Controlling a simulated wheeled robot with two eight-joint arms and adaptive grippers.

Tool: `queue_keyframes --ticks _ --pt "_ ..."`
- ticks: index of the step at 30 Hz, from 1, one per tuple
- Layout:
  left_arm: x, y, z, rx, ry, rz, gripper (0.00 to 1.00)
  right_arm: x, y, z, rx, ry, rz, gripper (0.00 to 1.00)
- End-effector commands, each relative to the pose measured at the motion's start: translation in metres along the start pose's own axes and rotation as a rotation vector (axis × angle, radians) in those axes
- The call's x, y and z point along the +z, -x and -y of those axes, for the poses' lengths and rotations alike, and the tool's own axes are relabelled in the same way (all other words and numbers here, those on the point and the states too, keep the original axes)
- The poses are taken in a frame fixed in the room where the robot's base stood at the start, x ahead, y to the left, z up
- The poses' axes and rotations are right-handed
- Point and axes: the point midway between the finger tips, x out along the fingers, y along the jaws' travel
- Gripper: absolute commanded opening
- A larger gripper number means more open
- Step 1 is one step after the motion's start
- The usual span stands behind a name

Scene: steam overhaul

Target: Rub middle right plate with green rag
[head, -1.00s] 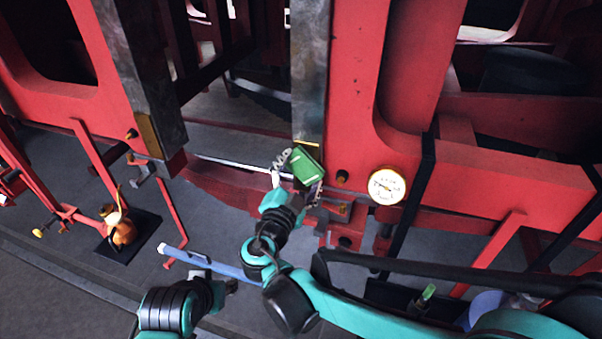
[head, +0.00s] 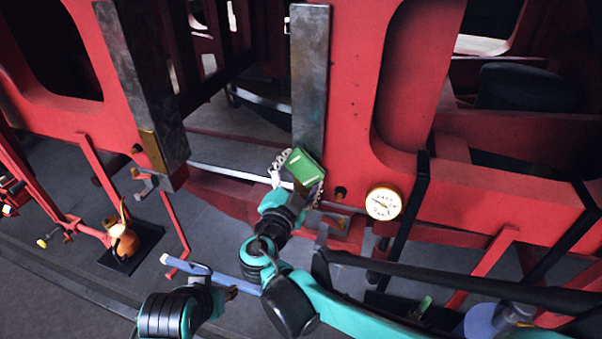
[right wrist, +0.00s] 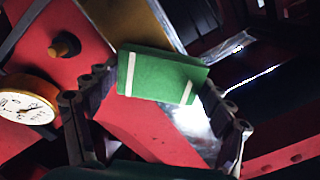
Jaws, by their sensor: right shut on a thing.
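The middle right plate (head: 310,75) is a tall, worn grey metal strip upright on the red frame in the head view. Its lower end is hidden behind the green rag (head: 305,168). The rag is a folded green pad with pale stripes; it also shows in the right wrist view (right wrist: 160,78). My right gripper (head: 298,172) is shut on the rag at the plate's lower end. I cannot tell whether rag and plate touch. My left gripper (head: 230,293) is low in the head view, near a blue bar, away from the plate; its jaws are unclear.
A round white gauge (head: 384,203) sits right of the rag, with a dark knob (head: 341,193) between them. Another metal plate (head: 140,90) stands at left. An orange oil can (head: 124,240) stands on a dark mat at left. Black bars (head: 415,205) cross the red frame at right.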

Motion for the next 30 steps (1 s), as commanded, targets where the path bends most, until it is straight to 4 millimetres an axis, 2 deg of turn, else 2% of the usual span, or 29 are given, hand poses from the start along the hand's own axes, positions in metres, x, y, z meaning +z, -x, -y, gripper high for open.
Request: queue_keyframes --ticks 10,19,30 --pt "0.017 -0.024 0.0 0.0 0.0 0.0 0.4 0.024 0.001 -0.023 0.001 0.0 0.0 0.58" --pt "0.022 -0.032 0.0 0.0 0.0 0.0 0.4 0.031 0.002 -0.031 0.001 0.0 0.0 0.58" --pt "0.04 -0.056 0.0 0.0 0.0 0.0 0.4 0.055 0.002 -0.055 0.001 0.0 0.001 0.58"
